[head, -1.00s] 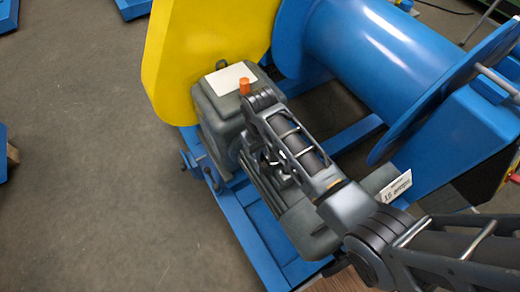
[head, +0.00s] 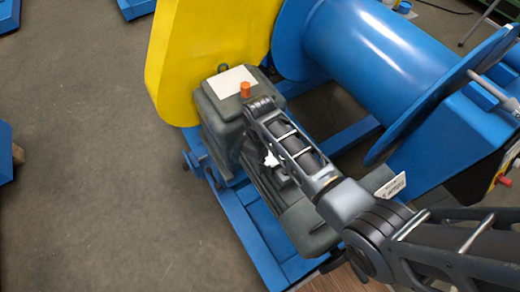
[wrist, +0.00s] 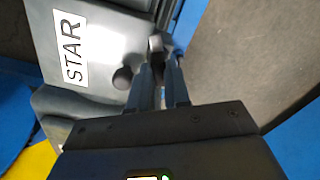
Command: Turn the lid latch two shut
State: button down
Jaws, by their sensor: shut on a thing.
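In the wrist view, my gripper (wrist: 162,62) is shut on a small grey latch (wrist: 155,43) at the edge of a dark grey housing (wrist: 110,20) with a "STAR" label. I cannot tell which numbered latch it is. A round dark knob (wrist: 122,78) sits just left of the fingers, apart from them. How far the latch is turned cannot be told. In the head view, my arm hides my gripper and the latch, over the grey motor and gearbox unit (head: 215,115).
A yellow guard (head: 200,55) stands behind the gearbox, which has an orange cap (head: 245,89) on top. A large blue drum (head: 375,60) is at the upper right. A white card (head: 391,187) stands by the motor. The floor (head: 80,160) at left is clear.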

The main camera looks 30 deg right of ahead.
jog(key=n+p, duration=0.2)
jog(key=n, duration=0.4)
jog(key=shift+s+a+r+p, duration=0.1)
jog(key=shift+p, duration=0.2)
jog(key=n+p, duration=0.1)
jog(key=n, duration=0.5)
jog(key=shift+s+p, duration=0.1)
jog(key=shift+p, duration=0.2)
jog(key=c, duration=1.4)
grip_release()
jog(key=shift+o, duration=0.2)
jog(key=shift+r+p, duration=0.3)
jog(key=shift+r, duration=3.5)
